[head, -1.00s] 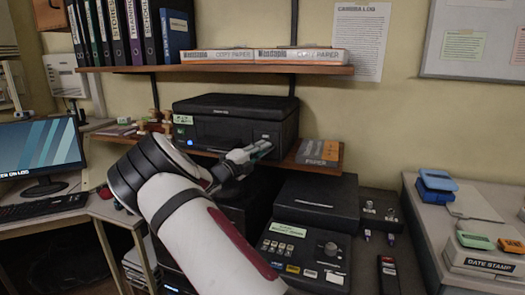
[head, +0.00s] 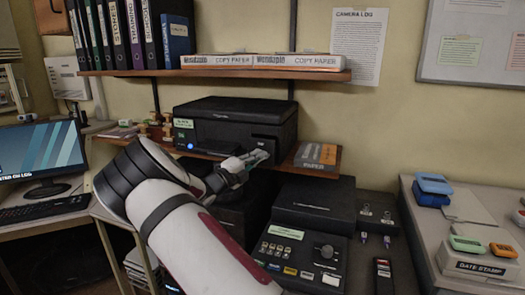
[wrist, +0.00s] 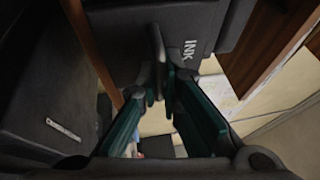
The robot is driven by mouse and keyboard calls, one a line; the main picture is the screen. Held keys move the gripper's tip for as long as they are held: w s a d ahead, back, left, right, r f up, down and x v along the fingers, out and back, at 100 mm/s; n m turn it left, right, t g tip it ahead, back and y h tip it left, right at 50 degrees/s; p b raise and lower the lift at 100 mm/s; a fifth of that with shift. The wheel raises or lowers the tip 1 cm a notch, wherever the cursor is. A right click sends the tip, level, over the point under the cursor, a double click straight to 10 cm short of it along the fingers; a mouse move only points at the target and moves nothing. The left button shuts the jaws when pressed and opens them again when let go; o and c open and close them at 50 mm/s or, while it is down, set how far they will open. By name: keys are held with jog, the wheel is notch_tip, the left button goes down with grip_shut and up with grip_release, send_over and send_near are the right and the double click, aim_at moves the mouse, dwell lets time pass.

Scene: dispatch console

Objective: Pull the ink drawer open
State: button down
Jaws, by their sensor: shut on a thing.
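The black printer (head: 222,122) stands on the lower wooden shelf. The ink drawer (head: 265,144) is at the right of its front and appears to stand out a little from it. In the wrist view the drawer's dark front (wrist: 205,30) carries the word INK, and a grey upright handle (wrist: 158,48) sticks out from it. My gripper (head: 255,158) is at the drawer front. In the wrist view my gripper (wrist: 160,88) has its fingertips closed around the handle. The fingers partly hide the contact.
A paper box (head: 317,156) lies on the shelf right of the printer. Below stands a dark console (head: 315,205) with buttons and a knob. Wooden stamps (head: 167,128) stand left of the printer. An upper shelf (head: 220,73) with copy paper and binders runs above.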

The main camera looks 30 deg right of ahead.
jog(key=s+a+p, duration=0.4)
jog(key=s+a, duration=0.2)
jog(key=a, duration=0.2)
jog(key=shift+s+a, duration=0.35)
jog(key=shift+a, duration=0.05)
jog(key=shift+f, duration=0.1)
jog(key=c, duration=2)
grip_release()
jog(key=v, duration=1.2)
